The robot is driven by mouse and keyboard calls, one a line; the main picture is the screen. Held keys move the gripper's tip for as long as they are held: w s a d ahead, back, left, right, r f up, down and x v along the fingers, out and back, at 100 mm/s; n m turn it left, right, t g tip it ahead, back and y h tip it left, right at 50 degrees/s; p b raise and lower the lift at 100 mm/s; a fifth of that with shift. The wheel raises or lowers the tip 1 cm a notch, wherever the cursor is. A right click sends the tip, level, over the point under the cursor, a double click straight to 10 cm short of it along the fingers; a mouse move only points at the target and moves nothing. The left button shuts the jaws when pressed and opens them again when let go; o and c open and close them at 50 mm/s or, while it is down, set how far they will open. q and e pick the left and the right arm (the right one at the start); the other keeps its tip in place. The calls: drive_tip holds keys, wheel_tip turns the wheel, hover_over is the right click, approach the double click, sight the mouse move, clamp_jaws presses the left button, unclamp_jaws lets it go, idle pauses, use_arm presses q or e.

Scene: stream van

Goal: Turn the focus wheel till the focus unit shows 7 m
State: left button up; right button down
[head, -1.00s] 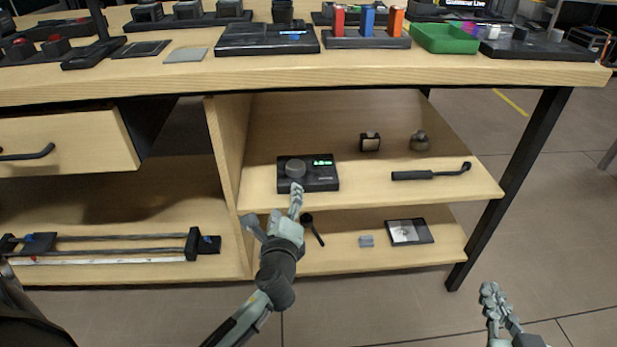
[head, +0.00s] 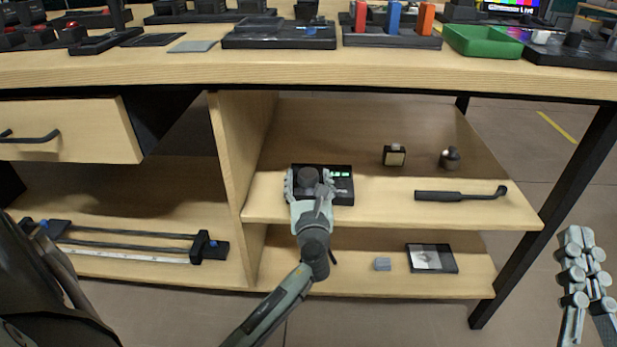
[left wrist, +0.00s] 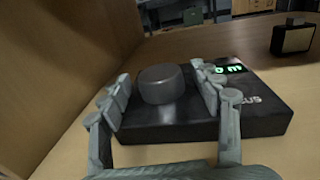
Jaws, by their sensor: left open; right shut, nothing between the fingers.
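The focus unit is a black box (head: 343,194) on the upper shelf under the table; it also shows in the left wrist view (left wrist: 262,118). Its dark round focus wheel (head: 307,177) stands on its left part and shows large in the left wrist view (left wrist: 161,84). A green lit display (left wrist: 234,69) ends in "m"; the digit before it is partly hidden by a finger. My left gripper (head: 308,182) is open with a finger on each side of the wheel (left wrist: 160,92); I cannot tell whether they touch it. My right gripper (head: 584,265) is shut and empty, off to the right.
A wooden upright panel (head: 235,150) stands left of the unit. A small dark box (head: 394,156), a round dark item (head: 449,158) and a black handled tool (head: 460,195) lie farther right on the shelf. The tabletop edge (head: 300,75) overhangs above.

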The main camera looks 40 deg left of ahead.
use_arm(q)
drive_tip(key=shift+w+a, duration=0.35)
drive_tip(key=shift+w, duration=0.15)
use_arm(e)
drive_tip(key=shift+r, duration=0.2)
use_arm(q)
drive_tip(key=c, duration=1.2)
drive_tip(key=shift+r+m+t+h+p, duration=0.1)
drive_tip(key=shift+m+t+h+p, duration=0.35)
drive_tip(key=shift+p, duration=0.25)
drive_tip(key=shift+m+t+h+p, duration=0.35)
drive_tip(key=shift+m+h+p, duration=0.15)
drive_tip(key=shift+h, duration=0.15)
use_arm(e)
drive_tip(key=w+d+f+g+h, duration=0.1)
drive_tip(key=d+f+g, duration=0.1)
drive_tip(key=f, duration=0.3)
drive_tip(key=w+d+f+g+h, duration=0.1)
drive_tip(key=d+f+g+h, duration=0.1)
drive_tip(key=f, duration=0.4)
drive_tip(key=shift+g, duration=0.6)
drive_tip(key=shift+f, duration=0.1)
use_arm(q)
drive_tip(key=o, duration=1.2)
